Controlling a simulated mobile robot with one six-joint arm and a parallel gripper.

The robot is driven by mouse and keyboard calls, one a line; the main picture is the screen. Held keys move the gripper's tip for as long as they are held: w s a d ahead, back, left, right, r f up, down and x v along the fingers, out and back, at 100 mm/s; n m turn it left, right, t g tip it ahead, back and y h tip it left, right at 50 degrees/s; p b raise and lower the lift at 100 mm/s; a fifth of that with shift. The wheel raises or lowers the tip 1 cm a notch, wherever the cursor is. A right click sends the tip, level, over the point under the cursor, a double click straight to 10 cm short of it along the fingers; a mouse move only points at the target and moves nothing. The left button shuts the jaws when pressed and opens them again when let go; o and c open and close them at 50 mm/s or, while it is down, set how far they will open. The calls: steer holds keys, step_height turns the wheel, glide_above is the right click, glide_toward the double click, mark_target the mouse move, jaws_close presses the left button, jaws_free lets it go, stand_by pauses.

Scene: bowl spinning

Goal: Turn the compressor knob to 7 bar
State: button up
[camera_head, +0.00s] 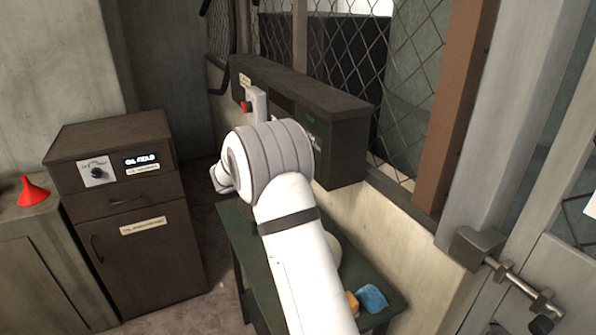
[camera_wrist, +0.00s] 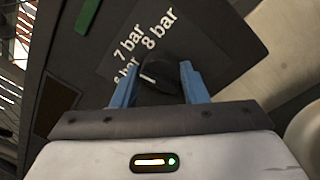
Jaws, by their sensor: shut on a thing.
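The black compressor knob (camera_wrist: 160,68) sits on a dark panel (camera_wrist: 215,40) in the wrist view. White labels beside it read "7 bar" and "8 bar", with a third partly hidden label nearer the left finger. A short white mark shows on the knob; I cannot tell exactly which label it lines up with. My gripper (camera_wrist: 158,82) has its two blue fingers on either side of the knob, shut on it. In the head view my arm hides the knob and the gripper; the dark wall-mounted housing (camera_head: 342,146) shows behind the arm.
A green table (camera_head: 245,262) with a blue cloth-like item (camera_head: 371,298) stands under my arm. A brown cabinet (camera_head: 150,245) with a small dial is at left, beside a red funnel (camera_head: 33,192). A wire mesh (camera_head: 345,50) rises behind the housing.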

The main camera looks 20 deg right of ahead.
steer(key=shift+f+m+b, duration=0.25)
steer(key=shift+m+b, duration=0.65)
steer(key=shift+b, duration=0.3)
steer(key=shift+r, duration=0.1)
steer(key=o, duration=0.9)
steer(key=shift+r, duration=0.1)
steer(key=shift+o, duration=0.2)
steer(key=shift+a, duration=0.1)
steer(key=a+b, duration=0.1)
steer(key=a, duration=0.6)
steer(key=shift+s+a+f, duration=0.25)
steer(key=shift+s+a, duration=0.05)
